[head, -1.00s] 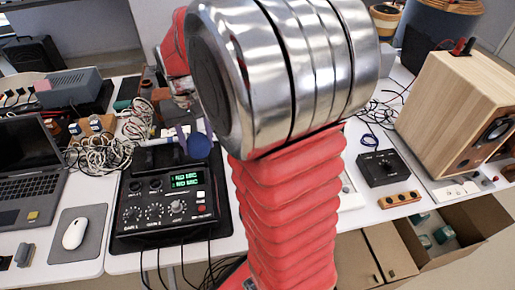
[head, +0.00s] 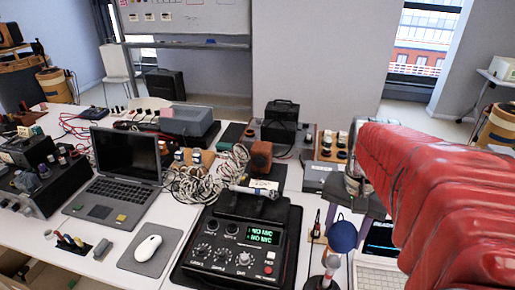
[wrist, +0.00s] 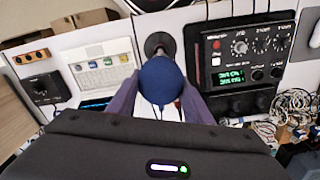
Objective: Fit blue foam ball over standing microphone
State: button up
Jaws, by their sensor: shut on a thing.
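The blue foam ball (head: 343,236) is held above the table, right of the black mixer, in the head view. My gripper (wrist: 160,86) is shut on it, with a purple finger on each side of the ball in the wrist view. The standing microphone (head: 331,264) is just below and slightly left of the ball in the head view, apart from it as far as I can tell. In the wrist view the microphone (wrist: 158,42) shows just beyond the ball, partly hidden by it. The ball's underside opening is not visible.
The black mixer (head: 240,240) with a green display stands close left of the microphone. A white device with a dark screen (head: 380,240) is close on the right. Tangled cables (head: 205,185), a laptop (head: 125,165) and a mouse (head: 148,247) lie further left.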

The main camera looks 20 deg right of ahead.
aim_at(336, 256)
jog(key=shift+f, duration=0.25)
jog(key=shift+f, duration=4.4)
jog(key=shift+f, duration=0.5)
jog(key=o, duration=1.1)
notch_tip(336, 256, up, 14)
jog(key=shift+f, duration=0.15)
